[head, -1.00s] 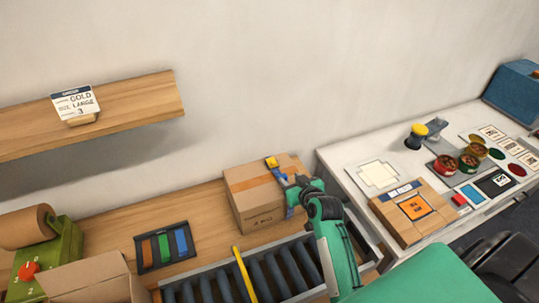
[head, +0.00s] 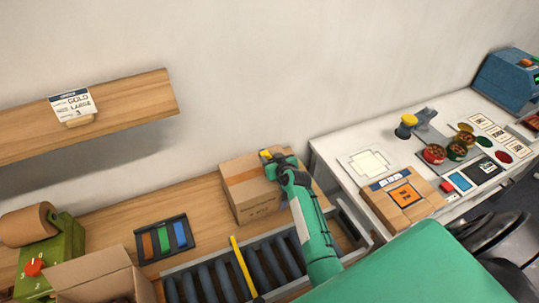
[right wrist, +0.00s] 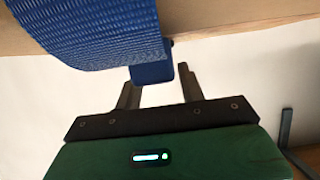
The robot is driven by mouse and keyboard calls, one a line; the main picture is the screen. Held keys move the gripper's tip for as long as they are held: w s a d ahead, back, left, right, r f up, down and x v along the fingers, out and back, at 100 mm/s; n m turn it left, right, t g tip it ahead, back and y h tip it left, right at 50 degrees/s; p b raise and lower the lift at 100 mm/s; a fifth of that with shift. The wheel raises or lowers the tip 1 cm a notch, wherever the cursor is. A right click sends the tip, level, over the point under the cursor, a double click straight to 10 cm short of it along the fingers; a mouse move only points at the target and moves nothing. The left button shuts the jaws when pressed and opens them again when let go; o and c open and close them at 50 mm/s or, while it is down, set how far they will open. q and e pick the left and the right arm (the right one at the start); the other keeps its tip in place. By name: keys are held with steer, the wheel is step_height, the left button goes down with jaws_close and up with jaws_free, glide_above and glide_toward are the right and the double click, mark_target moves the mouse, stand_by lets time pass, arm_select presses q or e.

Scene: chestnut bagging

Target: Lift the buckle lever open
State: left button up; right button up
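A cardboard box (head: 250,190) with an orange tape band stands on the wooden bench against the wall. A small yellow buckle part (head: 265,154) shows at its top, beside my right gripper (head: 275,161). The gripper and wrist hide most of the buckle and strap in the head view. In the right wrist view a wide blue woven strap (right wrist: 95,35) runs across the top, and a blue lever tab (right wrist: 153,75) sticks down from it. The fingers of my right gripper (right wrist: 160,92) are apart, with the tab's end between their tips. My left gripper is not in view.
A roller conveyor (head: 215,283) with a yellow bar (head: 243,268) lies in front of the box. A dark tray of coloured strips (head: 162,239) and an open carton (head: 95,282) are at left. A white table (head: 345,148) with cards and bowls is at right.

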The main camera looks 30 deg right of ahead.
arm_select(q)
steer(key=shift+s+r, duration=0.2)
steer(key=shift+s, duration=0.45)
arm_select(e)
steer(key=shift+x, duration=0.95)
jaws_close()
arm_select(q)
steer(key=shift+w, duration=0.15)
